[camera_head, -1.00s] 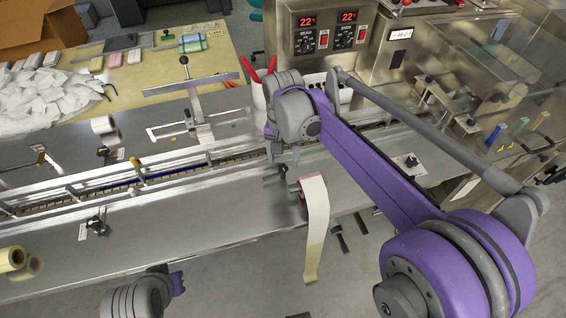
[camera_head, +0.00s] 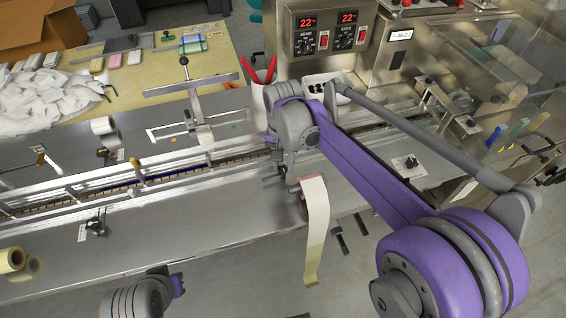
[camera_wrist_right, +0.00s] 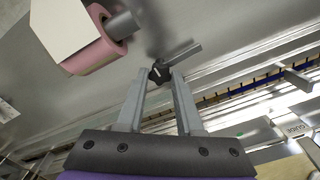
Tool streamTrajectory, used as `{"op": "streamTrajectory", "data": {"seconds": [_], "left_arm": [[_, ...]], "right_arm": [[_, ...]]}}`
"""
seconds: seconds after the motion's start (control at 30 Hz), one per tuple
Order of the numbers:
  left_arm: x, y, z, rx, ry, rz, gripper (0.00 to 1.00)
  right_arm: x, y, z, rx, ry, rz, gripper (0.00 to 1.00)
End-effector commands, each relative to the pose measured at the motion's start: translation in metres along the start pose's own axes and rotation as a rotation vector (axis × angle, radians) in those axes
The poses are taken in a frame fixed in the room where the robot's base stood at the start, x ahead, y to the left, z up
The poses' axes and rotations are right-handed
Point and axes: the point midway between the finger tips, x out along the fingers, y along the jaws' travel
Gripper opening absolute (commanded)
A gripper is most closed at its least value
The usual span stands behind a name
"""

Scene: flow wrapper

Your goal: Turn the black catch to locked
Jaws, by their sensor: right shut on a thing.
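My right gripper (camera_head: 281,168) points down at the steel deck beside the paper strip in the head view. In the right wrist view its two grey fingers (camera_wrist_right: 160,78) are closed on a small black catch (camera_wrist_right: 157,71). A flat grey lever (camera_wrist_right: 182,55) sticks out from the catch, up and to the right in that view. In the head view the catch is mostly hidden by the gripper, and I cannot read its position marks. My left gripper is out of view.
A pink-cored roll (camera_wrist_right: 95,40) on a grey spindle stands close to the right gripper, its paper strip (camera_head: 316,225) hanging over the deck edge. The guide rails (camera_head: 140,180) run behind. Other black knobs (camera_head: 96,226) stand on the deck. A white cup (camera_head: 263,97) stands behind the wrist.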

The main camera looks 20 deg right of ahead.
Motion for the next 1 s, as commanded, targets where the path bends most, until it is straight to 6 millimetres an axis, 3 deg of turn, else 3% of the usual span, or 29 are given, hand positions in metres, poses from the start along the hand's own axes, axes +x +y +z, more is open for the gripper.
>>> {"op": "streamTrajectory", "data": {"seconds": [0.47, 1.0], "left_arm": [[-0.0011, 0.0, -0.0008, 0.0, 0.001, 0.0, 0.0], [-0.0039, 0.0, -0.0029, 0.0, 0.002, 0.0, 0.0]], "right_arm": [[-0.0004, -0.0001, 0.0, -0.126, 0.0, 0.0, 0.0], [-0.0003, -0.0004, 0.0001, -0.612, 0.0, 0.0, 0.0]]}}
